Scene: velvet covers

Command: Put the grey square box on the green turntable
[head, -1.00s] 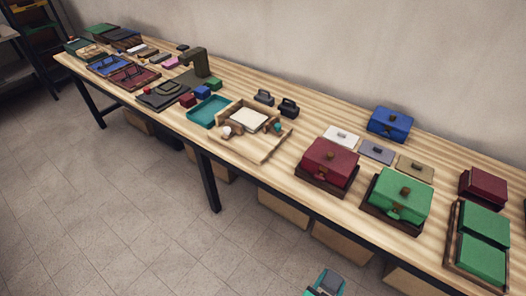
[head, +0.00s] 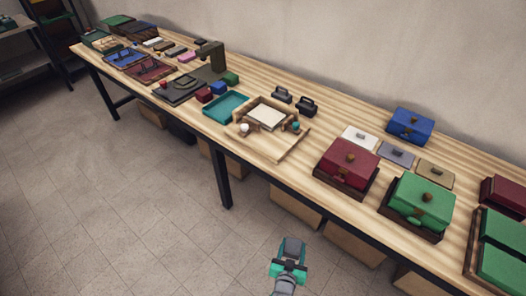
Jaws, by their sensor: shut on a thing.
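My gripper (head: 289,265), with teal parts, is at the bottom of the head view, in front of the table and over the floor. It is shut on a small grey block (head: 292,246), which looks like the grey square box; the fingers hide part of it. I cannot pick out a green turntable for certain. A dark olive stand with an upright arm (head: 213,50) stands toward the far left of the table, beside a dark flat base (head: 170,96) with a round shape on it.
The long wooden table (head: 325,121) runs along the wall. A teal tray (head: 226,106), a wooden tray (head: 270,147), a red box (head: 347,160) and a green box (head: 424,198) sit near its front edge. A blue box (head: 410,125) is behind. The floor at left is clear.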

